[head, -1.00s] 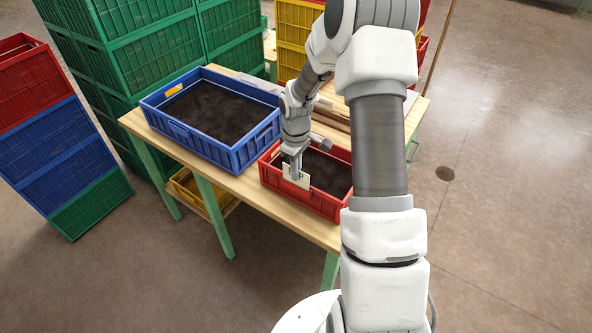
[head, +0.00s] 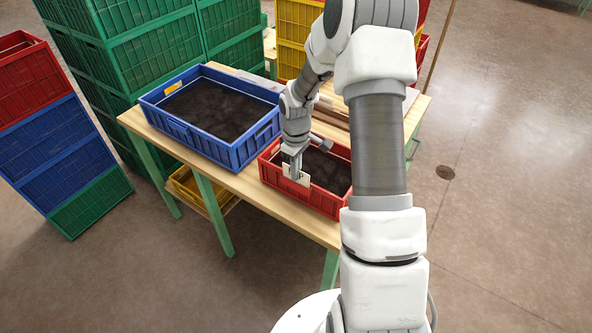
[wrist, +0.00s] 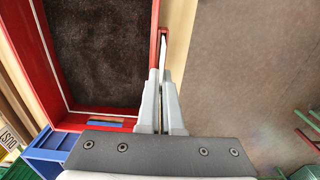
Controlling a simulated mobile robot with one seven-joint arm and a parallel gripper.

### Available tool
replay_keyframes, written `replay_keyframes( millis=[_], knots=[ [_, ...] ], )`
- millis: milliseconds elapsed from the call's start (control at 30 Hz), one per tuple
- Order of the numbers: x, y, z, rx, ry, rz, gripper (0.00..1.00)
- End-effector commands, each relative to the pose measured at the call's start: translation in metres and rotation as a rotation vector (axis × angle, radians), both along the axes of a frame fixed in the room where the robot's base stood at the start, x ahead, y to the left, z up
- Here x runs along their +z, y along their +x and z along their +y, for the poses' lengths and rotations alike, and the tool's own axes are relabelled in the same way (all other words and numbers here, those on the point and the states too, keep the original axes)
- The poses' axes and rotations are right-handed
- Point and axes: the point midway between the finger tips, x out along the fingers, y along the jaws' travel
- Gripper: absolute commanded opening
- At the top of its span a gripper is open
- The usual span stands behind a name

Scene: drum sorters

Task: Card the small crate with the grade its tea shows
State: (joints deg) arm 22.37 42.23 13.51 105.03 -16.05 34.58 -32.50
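The small crate is red (head: 325,203) and stands on the wooden table, holding dark brown, nearly black tea (head: 325,170). My gripper (head: 295,172) is at its front wall, near the left end. It is shut on a pale card (head: 303,180), which stands upright against the outside of that wall. In the wrist view, the card (wrist: 163,52) shows edge-on between the fingers of my gripper (wrist: 160,80), beside the red rim (wrist: 154,35). I cannot tell whether the card sits in a holder. The tea (wrist: 100,50) also shows there.
A larger blue crate (head: 240,157) of dark tea, with a yellow card (head: 172,90), stands left on the table (head: 225,182). Stacked green crates (head: 150,50) and yellow crates (head: 293,35) stand behind. Another stack (head: 55,150) is at the left. The floor in front is clear.

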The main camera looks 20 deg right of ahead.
Motion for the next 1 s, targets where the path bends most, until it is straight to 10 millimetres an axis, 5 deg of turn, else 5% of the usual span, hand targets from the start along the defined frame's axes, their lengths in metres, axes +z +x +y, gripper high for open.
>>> replay_keyframes(
  millis=[333, 567, 1000],
  knots=[
    [-0.0031, 0.0001, 0.0001, 0.0, 0.0, 0.0, 0.0],
    [-0.003, 0.0, 0.0001, 0.0, 0.0, 0.0, 0.37],
    [0.0031, 0.0001, 0.0001, 0.0, 0.0, 0.0, 0.37]
  ],
)
